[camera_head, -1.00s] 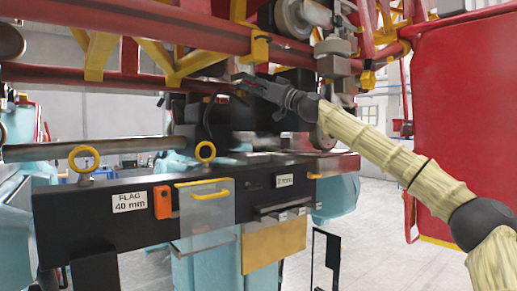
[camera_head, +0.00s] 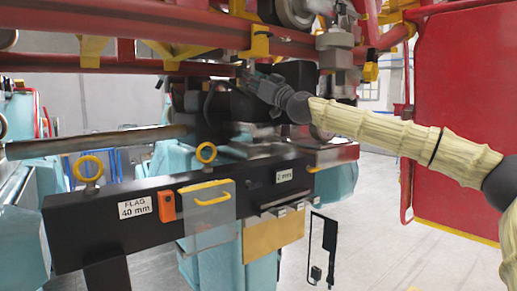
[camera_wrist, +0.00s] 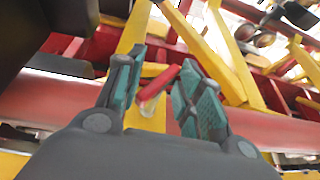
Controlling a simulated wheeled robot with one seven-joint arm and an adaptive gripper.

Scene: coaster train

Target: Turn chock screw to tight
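In the wrist view my gripper (camera_wrist: 157,66) is open, its two teal-padded fingers spread apart. A short red bar (camera_wrist: 163,80) with a pale metallic end shows between the fingers, tilted, with gaps to both pads. It may be the chock screw's handle; I cannot tell for certain. Behind it are yellow struts and a red tube of the train frame. In the head view my gripper (camera_head: 247,72) is small and dark, just under the red rail (camera_head: 150,62). The red bar cannot be made out there.
Yellow struts (camera_wrist: 222,50) and the red tube (camera_wrist: 50,98) lie close around the fingers. Below stands a black beam (camera_head: 115,192) with yellow eyebolts and a "FLAG 40 mm" label. A red panel (camera_head: 458,120) stands at right. Open floor (camera_head: 385,215) shows at lower right.

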